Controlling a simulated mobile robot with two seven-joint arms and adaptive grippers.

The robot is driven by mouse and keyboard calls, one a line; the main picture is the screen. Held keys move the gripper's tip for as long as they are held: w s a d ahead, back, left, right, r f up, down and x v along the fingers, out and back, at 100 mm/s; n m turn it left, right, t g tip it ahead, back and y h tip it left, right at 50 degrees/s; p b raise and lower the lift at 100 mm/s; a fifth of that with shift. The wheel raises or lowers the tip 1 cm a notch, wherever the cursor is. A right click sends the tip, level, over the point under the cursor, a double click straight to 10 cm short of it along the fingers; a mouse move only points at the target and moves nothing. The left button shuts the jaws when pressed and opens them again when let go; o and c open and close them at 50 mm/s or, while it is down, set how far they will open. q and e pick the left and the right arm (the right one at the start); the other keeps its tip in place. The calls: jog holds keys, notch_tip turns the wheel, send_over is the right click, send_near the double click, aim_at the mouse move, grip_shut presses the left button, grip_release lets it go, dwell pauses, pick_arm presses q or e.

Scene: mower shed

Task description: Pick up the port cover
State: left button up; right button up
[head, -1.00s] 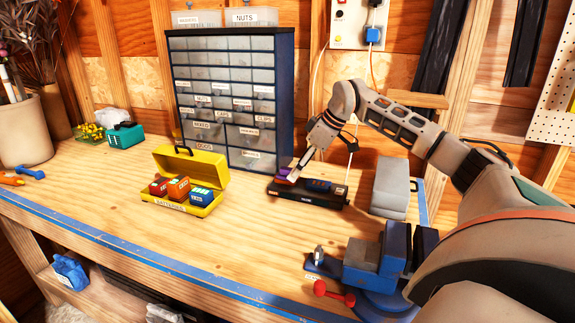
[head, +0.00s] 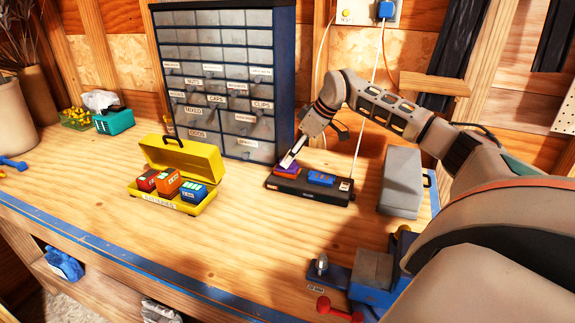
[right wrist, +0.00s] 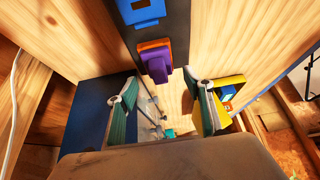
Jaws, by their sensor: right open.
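A black charger-like unit (head: 308,190) lies on the bench in front of the drawer cabinet. On its left end sits a small purple piece with an orange base (head: 281,172), which looks like the port cover; it also shows in the right wrist view (right wrist: 157,66). A blue block (head: 321,178) sits on the unit's right part. My right gripper (head: 288,161) is just above the purple piece. In the right wrist view my right gripper (right wrist: 166,103) has its fingers wide apart with nothing between them. My left gripper is not in view.
A yellow battery box (head: 190,155) stands open to the left, with several small batteries inside. The blue drawer cabinet (head: 286,60) stands behind. A grey case (head: 400,180) and a blue vise (head: 370,272) are on the right. The bench's front middle is clear.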

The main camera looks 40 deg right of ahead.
jog(key=x, duration=0.3)
jog(key=shift+w+f, duration=0.2)
jog(key=c, duration=1.2)
jog(key=shift+r, duration=0.2)
notch_tip(320, 180, up, 19)
jog(key=shift+f, duration=9)
